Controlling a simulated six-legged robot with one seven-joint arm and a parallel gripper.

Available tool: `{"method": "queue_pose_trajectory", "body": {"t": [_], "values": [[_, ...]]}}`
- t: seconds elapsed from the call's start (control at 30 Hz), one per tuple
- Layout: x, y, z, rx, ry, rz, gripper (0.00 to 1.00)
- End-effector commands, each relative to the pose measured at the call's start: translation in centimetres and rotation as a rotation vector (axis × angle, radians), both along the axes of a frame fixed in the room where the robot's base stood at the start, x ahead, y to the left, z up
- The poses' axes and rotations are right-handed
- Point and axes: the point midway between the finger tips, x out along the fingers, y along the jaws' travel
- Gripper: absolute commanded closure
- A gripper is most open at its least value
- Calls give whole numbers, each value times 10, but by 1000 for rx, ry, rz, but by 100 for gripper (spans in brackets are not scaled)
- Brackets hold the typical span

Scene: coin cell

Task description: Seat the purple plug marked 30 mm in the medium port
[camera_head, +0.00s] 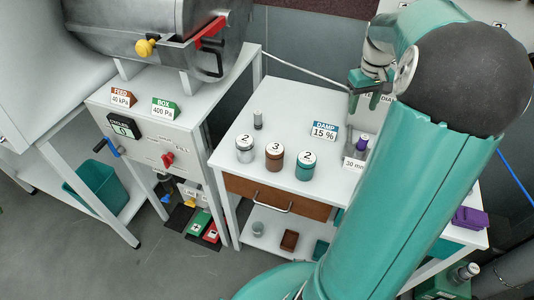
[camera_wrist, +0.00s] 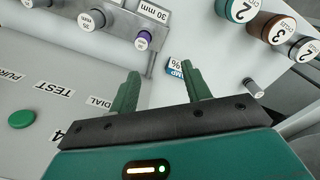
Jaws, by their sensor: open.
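The purple plug (camera_head: 362,142) stands upright at the right of the white bench, behind a "30 mm" label (camera_head: 354,163). In the wrist view the purple plug (camera_wrist: 143,40) sits at the end of a grey rack (camera_wrist: 122,42), beside paler plugs with labels. I cannot make out the medium port; my arm hides much of the bench's right side.
Silver (camera_head: 245,150), brown (camera_head: 274,158) and teal (camera_head: 306,166) numbered jars stand on the bench. A small grey cylinder (camera_head: 258,119) and the "DAMP 15 %" sign (camera_head: 323,131) are behind them. A panel with a green button (camera_wrist: 21,119) lies left in the wrist view.

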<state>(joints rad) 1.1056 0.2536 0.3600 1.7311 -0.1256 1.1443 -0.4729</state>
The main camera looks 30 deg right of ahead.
Motion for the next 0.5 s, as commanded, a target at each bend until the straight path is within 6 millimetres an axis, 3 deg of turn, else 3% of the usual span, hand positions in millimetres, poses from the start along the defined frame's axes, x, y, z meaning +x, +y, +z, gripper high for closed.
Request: {"method": "queue_pose_trajectory", "body": {"t": [0.03,0.23,0.5], "values": [[8,24,11,-24,-6,23,52],[20,121,42,-107,-60,79,52],[-2,237,67,-159,-193,141,52]]}}
